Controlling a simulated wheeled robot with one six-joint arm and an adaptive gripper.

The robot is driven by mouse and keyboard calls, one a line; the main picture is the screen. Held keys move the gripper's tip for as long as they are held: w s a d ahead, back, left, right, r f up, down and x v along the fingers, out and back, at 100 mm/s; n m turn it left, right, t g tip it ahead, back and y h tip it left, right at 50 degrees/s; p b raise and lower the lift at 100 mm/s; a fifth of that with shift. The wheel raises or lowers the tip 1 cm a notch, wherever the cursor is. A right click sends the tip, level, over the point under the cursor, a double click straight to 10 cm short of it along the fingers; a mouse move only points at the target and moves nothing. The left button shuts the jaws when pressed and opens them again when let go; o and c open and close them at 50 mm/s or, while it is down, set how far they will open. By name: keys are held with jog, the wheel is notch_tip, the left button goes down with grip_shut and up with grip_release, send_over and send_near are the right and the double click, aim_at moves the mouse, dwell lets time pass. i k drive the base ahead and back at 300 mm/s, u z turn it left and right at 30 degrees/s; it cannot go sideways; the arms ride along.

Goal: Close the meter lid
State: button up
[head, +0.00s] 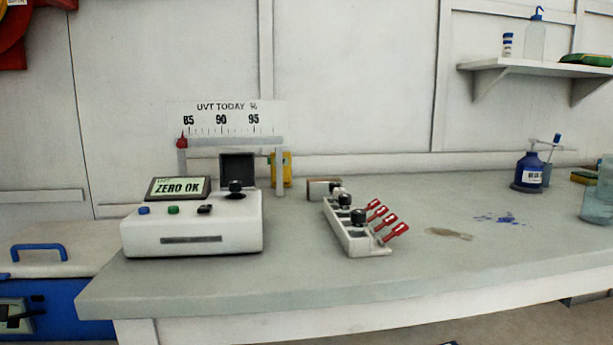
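The meter (193,236) is a white box near the left end of the grey bench. Its tilted screen reads "ZERO OK". Blue, green and black buttons sit on its front top. The meter lid (237,168) is a dark panel standing upright at the back right of the meter, so it is open. A black-capped item (236,187) sits in front of the lid, at the meter's well; the well itself is hidden. My gripper is not in view.
A white rack (356,240) with black-capped vials and red tags stands right of the meter. A gauge board (228,118) with a red pointer rises behind. A blue bottle (528,171) stands at the right. The bench between rack and bottle is mostly clear, with stains.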

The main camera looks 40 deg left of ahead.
aim_at(240, 167)
jog(key=z, duration=0.5)
jog(key=i, duration=0.65)
jog(key=u, duration=1.45)
